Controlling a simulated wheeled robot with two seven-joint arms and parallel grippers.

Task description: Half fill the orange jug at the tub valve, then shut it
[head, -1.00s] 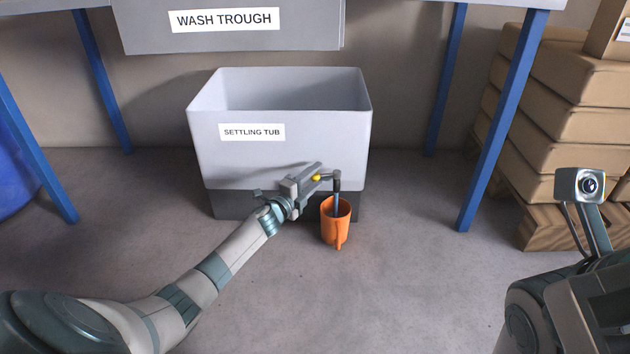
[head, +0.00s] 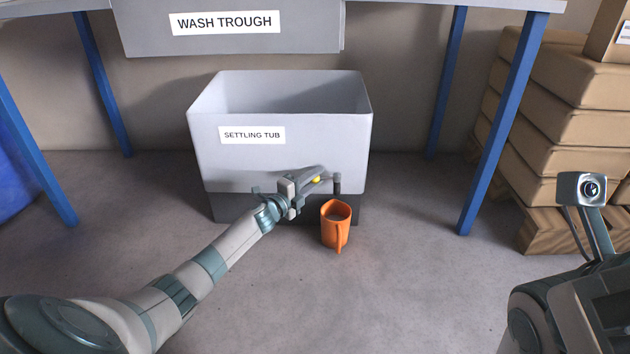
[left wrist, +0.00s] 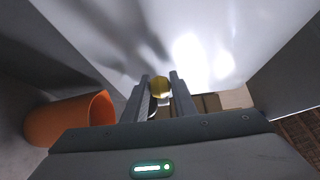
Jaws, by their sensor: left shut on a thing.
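The orange jug (head: 336,232) stands upright on the floor in front of the settling tub (head: 235,165), under the dark tub valve spout (head: 337,184). A greyish surface shows inside its mouth, but I cannot tell the level exactly. No stream shows between spout and jug. My left gripper (head: 312,180) is shut on the yellow valve handle (head: 316,180) at the tub's front. In the left wrist view the yellow handle (left wrist: 160,86) sits between the two fingers, and the jug (left wrist: 70,120) is to the left. My right gripper is not in view.
The wash trough (head: 260,40) hangs above and behind the tub, between blue table legs (head: 500,125). Stacked cartons on a pallet (head: 560,228) stand at the right. A blue drum (head: 12,175) is at the left edge. The floor around the jug is clear.

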